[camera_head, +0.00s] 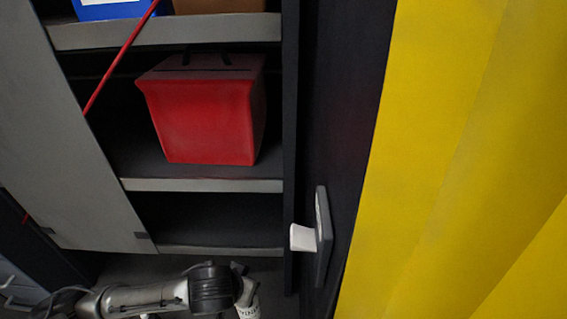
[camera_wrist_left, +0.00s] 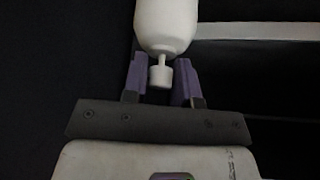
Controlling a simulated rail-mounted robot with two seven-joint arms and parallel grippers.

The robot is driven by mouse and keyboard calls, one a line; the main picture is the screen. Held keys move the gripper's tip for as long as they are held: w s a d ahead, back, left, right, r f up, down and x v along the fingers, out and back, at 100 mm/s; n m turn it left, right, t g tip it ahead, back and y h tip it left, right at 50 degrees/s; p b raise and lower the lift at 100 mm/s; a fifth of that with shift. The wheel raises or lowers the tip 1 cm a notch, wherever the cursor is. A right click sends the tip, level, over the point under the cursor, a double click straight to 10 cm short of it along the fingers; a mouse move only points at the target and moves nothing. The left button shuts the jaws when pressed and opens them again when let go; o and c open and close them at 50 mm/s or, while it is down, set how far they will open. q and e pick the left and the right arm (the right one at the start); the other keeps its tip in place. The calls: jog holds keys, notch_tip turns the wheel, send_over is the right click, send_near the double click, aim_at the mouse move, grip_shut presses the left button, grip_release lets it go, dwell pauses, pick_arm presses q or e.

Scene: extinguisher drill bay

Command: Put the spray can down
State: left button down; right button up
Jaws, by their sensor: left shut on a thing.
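The spray can (camera_wrist_left: 166,22) is white with a rounded end and a small white nozzle or cap, seen in the left wrist view at the top middle. My left gripper (camera_wrist_left: 163,75) has its two purple fingers on either side of the nozzle end and is shut on the can. The can's far end is cut off by the frame. In the head view my left arm comes in at the bottom, and a white piece with dark print (camera_head: 250,309), likely the can, shows at its end. My right gripper is in neither view.
A grey shelf unit (camera_head: 205,185) stands ahead, with a red box (camera_head: 205,115) on its middle shelf and bare room on the lower shelf. A white fitting (camera_head: 303,238) juts from a grey plate on the dark panel. A yellow panel (camera_head: 460,150) fills the right.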

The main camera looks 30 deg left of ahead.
pick_arm(q)
jog(key=w+d+r, duration=0.2)
jog(key=w+r, duration=0.1)
jog(key=r, duration=0.3)
jog(key=w+d+r, duration=0.3)
jog(key=r, duration=0.3)
jog(key=s+r+m+h+p, duration=0.3)
jog(key=r+m+p, duration=0.3)
jog(key=r+p, duration=1.7)
jog(key=shift+s+r+g+p, duration=0.2)
jog(key=shift+r+g+p, duration=0.2)
jog(key=shift+p, duration=4.65)
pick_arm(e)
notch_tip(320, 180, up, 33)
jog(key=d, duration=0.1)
pick_arm(q)
jog(key=shift+a, duration=0.1)
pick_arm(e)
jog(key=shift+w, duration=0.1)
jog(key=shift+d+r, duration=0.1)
